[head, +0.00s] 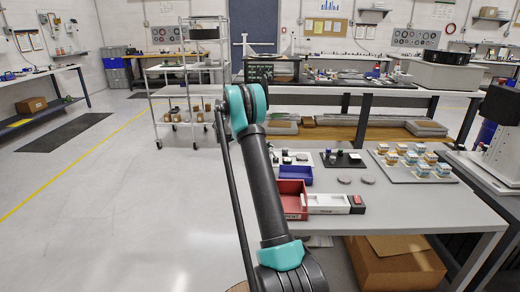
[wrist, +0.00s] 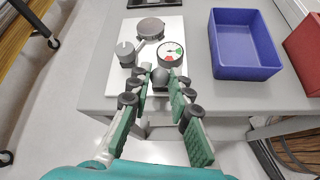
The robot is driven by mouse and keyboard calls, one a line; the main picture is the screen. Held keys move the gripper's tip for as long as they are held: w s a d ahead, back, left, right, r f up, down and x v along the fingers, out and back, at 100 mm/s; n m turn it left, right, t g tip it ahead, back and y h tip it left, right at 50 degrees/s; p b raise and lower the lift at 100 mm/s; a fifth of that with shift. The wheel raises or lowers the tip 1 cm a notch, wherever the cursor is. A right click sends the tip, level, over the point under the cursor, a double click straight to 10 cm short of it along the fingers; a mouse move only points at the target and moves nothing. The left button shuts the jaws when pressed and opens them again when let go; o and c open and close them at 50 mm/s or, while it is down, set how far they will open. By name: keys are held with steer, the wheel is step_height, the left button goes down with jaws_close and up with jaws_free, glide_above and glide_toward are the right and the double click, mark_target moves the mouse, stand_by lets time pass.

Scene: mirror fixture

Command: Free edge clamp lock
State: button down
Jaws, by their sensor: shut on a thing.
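A white fixture plate (wrist: 172,28) lies at the near edge of the grey table in the wrist view. On it are a dark round disc (wrist: 150,26) at the back, a grey round knob (wrist: 126,52) at the left and a dial (wrist: 170,53) with red and green marks. My gripper (wrist: 160,76) is shut on a small grey rounded knob (wrist: 160,74) at the plate's near edge, just in front of the dial. The green finger pads partly hide this knob and its base. The plate also shows in the head view (head: 302,160), where my gripper cannot be made out.
A blue tray (wrist: 246,72) stands right of the plate, with a red bin (head: 291,194) beside it. A tray with several small boxes (head: 414,160) sits at the table's right.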

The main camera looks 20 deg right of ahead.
steer(key=shift+w+a+f+h, duration=0.1)
steer(key=shift+a+h, duration=0.05)
steer(key=shift+h, duration=0.25)
steer(key=c, duration=1.4)
jaws_free()
steer(key=shift+a, duration=0.1)
steer(key=v, duration=1.2)
steer(key=shift+w+f, duration=0.1)
